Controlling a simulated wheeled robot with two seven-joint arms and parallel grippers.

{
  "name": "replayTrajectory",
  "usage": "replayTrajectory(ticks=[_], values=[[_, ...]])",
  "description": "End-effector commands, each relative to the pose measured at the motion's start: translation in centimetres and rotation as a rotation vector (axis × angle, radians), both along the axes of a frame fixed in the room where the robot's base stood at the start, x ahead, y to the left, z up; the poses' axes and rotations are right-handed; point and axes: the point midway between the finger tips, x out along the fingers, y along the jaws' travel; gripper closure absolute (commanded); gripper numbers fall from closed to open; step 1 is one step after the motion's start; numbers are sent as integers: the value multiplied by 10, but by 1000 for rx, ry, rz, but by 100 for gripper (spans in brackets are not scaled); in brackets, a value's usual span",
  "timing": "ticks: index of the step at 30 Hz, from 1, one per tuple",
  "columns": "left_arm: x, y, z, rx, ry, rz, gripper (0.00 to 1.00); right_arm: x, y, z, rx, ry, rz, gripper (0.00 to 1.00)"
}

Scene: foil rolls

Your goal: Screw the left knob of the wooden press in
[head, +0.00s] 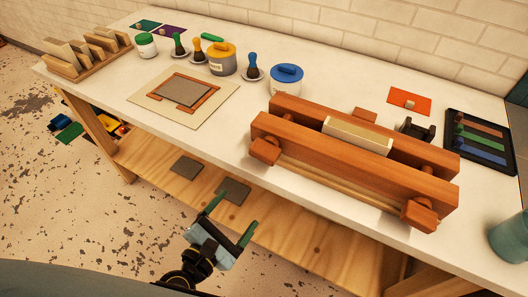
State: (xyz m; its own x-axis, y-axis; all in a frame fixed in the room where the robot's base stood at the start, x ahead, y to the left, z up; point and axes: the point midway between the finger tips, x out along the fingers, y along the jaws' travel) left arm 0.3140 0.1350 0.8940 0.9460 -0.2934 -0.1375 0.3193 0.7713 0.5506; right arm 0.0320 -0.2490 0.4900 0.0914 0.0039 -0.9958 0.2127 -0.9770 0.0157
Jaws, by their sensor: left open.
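The wooden press (300,150) stands at the right front of the white bench, with two long reddish-brown beams side by side. A pale block (357,136) sits between the beams. The left knob (265,150) is a wooden block on the front beam's left end. The right knob (419,215) is on the front beam's right end. My left gripper (229,218) is open and empty, below and in front of the bench edge, left of and lower than the left knob and apart from it. My right gripper is not in view.
A board with a framed grey sheet (150,96) lies left of the press. Jars and brushes, including a blue-lidded pot (286,79), stand behind. A black tray (475,152) and a teal cup (510,238) are at right. A wooden shelf (285,222) runs below the bench.

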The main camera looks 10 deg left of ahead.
Motion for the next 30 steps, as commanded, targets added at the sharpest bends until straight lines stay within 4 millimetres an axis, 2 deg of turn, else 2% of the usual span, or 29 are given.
replayTrajectory(ticks=[1,3,6,8,14,24,30], values=[[-1,-2,25,-126,-8,17,18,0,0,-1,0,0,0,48],[-2,-4,50,-275,-8,36,18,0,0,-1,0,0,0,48],[-3,-4,73,-412,-4,48,18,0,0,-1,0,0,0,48],[-3,-4,80,-453,-3,51,18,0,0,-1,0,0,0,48],[12,-9,85,-475,-4,54,18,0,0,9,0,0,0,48],[77,-27,86,-472,-3,53,18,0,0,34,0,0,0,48],[108,-36,84,-470,-3,51,18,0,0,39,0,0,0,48]])
